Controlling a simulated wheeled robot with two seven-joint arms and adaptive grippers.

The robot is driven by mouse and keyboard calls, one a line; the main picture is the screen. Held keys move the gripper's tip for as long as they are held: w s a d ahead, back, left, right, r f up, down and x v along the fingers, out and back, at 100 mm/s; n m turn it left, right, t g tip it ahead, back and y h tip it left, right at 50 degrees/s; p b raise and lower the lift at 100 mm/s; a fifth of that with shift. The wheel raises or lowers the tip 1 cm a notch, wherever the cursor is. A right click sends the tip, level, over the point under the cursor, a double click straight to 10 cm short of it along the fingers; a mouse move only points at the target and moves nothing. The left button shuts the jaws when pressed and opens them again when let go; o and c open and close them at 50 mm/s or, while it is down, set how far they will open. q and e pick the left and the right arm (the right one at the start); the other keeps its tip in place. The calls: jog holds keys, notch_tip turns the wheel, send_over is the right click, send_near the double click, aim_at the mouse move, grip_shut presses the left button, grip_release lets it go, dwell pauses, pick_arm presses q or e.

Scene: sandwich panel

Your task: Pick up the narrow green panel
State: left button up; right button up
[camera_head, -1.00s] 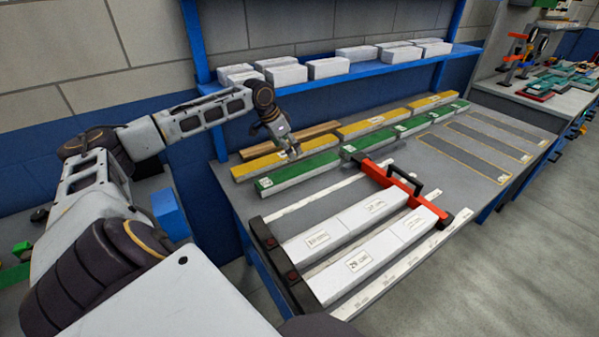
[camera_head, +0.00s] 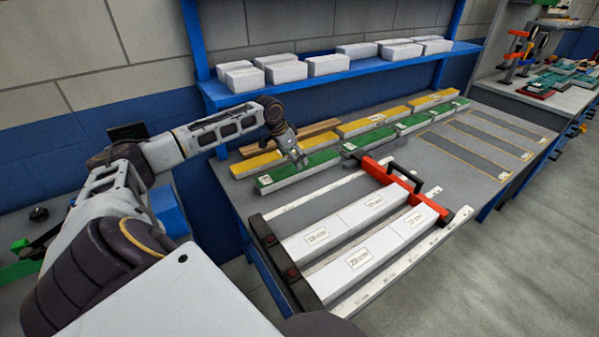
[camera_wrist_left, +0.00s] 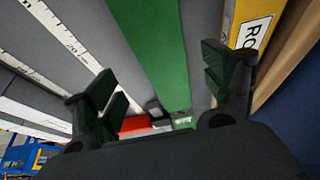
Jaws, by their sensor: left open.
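Several green panels lie end to end in a row on the grey workbench. My left gripper (camera_head: 299,160) is over the nearest green panel. In the left wrist view the green panel (camera_wrist_left: 158,48) runs between the spread fingers of my left gripper (camera_wrist_left: 158,85), which is open and empty. I cannot tell how far the fingers are above the panel. My right gripper is not in view.
Yellow panels (camera_head: 365,124) lie just behind the green row, with a brown strip (camera_head: 290,138) behind them. In front are white panels (camera_head: 372,258) and a red and black clamp (camera_head: 395,180). A blue shelf (camera_head: 350,76) with white blocks overhangs the bench's back.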

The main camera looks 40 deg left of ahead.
pick_arm(q)
jog(key=shift+x, duration=0.75)
jog(key=shift+w+f, duration=0.2)
jog(key=shift+f, duration=0.2)
jog(key=x, duration=0.3)
jog(key=shift+w+a+f+b, duration=0.15)
jog(key=shift+w+b, duration=0.1)
jog(key=shift+b, duration=0.15)
jog(key=shift+w+f, duration=0.15)
jog(key=shift+f, duration=0.3)
jog(key=c, duration=1.2)
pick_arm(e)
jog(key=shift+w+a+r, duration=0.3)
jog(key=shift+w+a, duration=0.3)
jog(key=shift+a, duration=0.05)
pick_arm(q)
jog(key=shift+r, duration=0.1)
